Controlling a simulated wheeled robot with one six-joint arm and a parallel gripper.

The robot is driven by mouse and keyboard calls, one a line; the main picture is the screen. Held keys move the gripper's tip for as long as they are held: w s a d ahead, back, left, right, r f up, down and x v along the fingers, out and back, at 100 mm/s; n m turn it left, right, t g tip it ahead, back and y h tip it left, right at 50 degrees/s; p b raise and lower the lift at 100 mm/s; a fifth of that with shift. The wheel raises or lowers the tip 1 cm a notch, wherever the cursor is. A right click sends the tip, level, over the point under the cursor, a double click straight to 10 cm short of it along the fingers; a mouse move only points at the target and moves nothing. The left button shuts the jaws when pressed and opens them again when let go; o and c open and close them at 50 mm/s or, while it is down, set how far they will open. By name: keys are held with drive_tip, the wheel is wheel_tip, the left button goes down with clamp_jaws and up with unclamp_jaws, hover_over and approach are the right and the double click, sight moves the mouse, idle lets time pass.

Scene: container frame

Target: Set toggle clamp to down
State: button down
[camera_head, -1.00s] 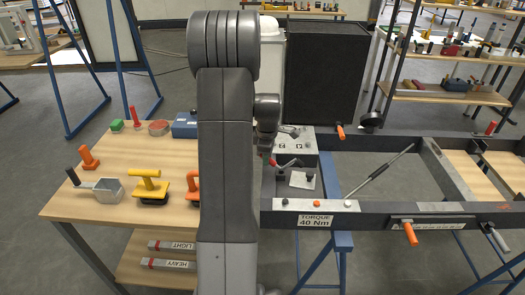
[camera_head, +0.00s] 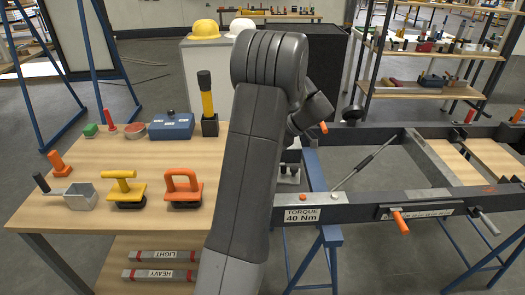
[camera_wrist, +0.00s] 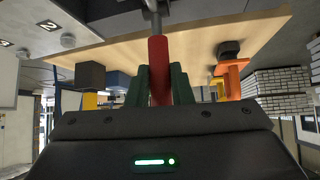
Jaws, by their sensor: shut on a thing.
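The toggle clamp's red handle (camera_wrist: 158,70) stands between the green fingers of my gripper (camera_wrist: 160,84) in the wrist view. My gripper is shut on it. A bare metal rod (camera_wrist: 153,14) continues from the handle at the top of that view. In the head view my arm covers the gripper and the handle. Only a small part of what looks like the clamp's metal base (camera_head: 289,174) shows beside my arm, on the dark frame (camera_head: 355,206). The handle's angle to the frame cannot be told.
A wooden bench (camera_head: 85,222) on the left holds an orange-handled tool (camera_head: 182,188), a yellow-handled tool (camera_head: 122,188), a blue box (camera_head: 172,126) and a yellow-and-black upright tool (camera_head: 207,105). A strut (camera_head: 365,164) slants across the frame opening. Orange (camera_head: 398,221) and grey handles stick out in front.

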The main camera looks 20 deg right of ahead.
drive_tip(key=shift+d, duration=0.25)
drive_tip(key=shift+s, duration=0.1)
drive_tip(key=c, duration=1.3)
unclamp_jaws()
drive_tip(key=v, duration=1.3)
drive_tip(key=shift+s+d, duration=0.15)
drive_tip(key=shift+d, duration=0.25)
drive_tip(key=x, duration=1.3)
drive_tip(key=shift+w+a, duration=0.2)
drive_tip(key=shift+a, duration=0.25)
